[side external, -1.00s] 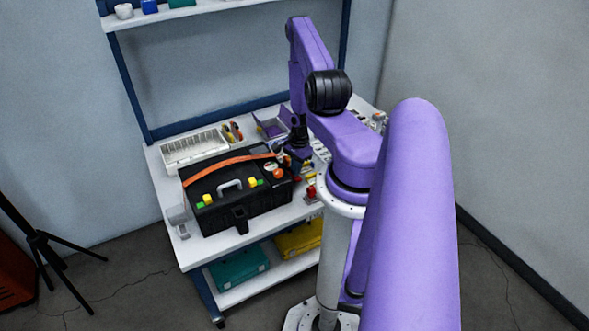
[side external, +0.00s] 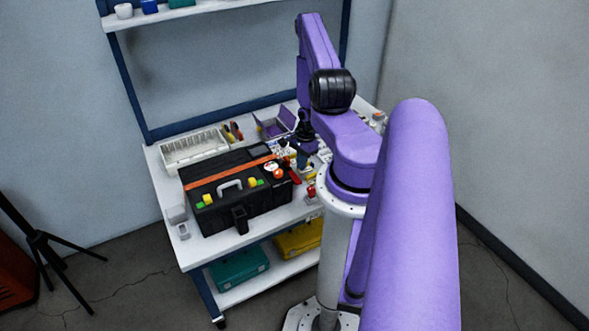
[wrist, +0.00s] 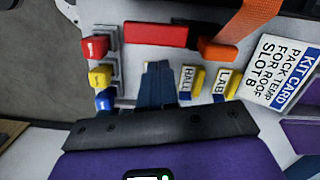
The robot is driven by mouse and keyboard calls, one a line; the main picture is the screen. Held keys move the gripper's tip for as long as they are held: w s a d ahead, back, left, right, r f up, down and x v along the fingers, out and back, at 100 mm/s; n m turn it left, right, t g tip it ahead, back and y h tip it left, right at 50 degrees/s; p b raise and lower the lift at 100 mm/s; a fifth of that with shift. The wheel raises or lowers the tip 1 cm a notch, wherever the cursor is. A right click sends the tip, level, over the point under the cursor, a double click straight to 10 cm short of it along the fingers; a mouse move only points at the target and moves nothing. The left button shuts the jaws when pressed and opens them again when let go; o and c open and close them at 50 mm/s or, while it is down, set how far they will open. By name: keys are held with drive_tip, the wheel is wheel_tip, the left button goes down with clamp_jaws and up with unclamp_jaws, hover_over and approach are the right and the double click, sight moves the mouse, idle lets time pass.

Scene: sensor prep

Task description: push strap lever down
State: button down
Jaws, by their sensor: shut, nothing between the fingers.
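An orange strap (side external: 230,174) lies straight across the lid of a black case (side external: 245,205), and part of it shows at the top of the wrist view (wrist: 252,15). A red bar (wrist: 155,35), which looks like the strap lever, lies across the upper middle of the wrist view, beside the strap's orange end piece (wrist: 217,49). A red piece at the case's right side (side external: 294,177) appears to be the same lever. My gripper (wrist: 158,66) is shut and empty. Its tips appear just below the red bar in the wrist view; I cannot tell whether they touch.
Red, yellow and blue blocks (wrist: 100,76) sit at the left of the wrist view. Small HALL (wrist: 190,80) and LAB (wrist: 226,83) blocks and a kit card (wrist: 282,75) are at the right. A white tray (side external: 194,148) and an open purple box (side external: 275,124) stand behind the case.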

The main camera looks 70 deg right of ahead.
wheel_tip(320, 180, up, 7)
drive_tip(key=shift+s+d+r, duration=0.2)
drive_tip(key=shift+d, duration=0.1)
idle(0.4)
idle(0.5)
drive_tip(key=w+a+r+n+h, duration=0.3)
drive_tip(key=w+a+r+n, duration=0.2)
drive_tip(key=w+r+n, duration=0.65)
drive_tip(key=w+a+r+n, duration=0.3)
drive_tip(key=a+r, duration=0.1)
drive_tip(key=a, duration=0.2)
drive_tip(key=w+a+r+n, duration=0.2)
drive_tip(key=w+a+r, duration=0.1)
drive_tip(key=a, duration=0.3)
drive_tip(key=s+a+r+n+t, duration=0.1)
drive_tip(key=a+r+n, duration=0.2)
drive_tip(key=a, duration=0.2)
drive_tip(key=s+a+r+n, duration=0.1)
drive_tip(key=a+r+n, duration=0.15)
drive_tip(key=a, duration=0.25)
drive_tip(key=s+a+r+n+y, duration=0.1)
drive_tip(key=s+a+r+n, duration=0.2)
drive_tip(key=s+a+n, duration=0.3)
drive_tip(key=s+a+r+n+g+y, duration=0.1)
drive_tip(key=s+a+r+n, duration=0.3)
drive_tip(key=s+a+n, duration=0.3)
drive_tip(key=s+n, duration=0.1)
drive_tip(key=s, duration=0.4)
drive_tip(key=shift+s+a+n, duration=0.15)
drive_tip(key=shift+s+n, duration=0.15)
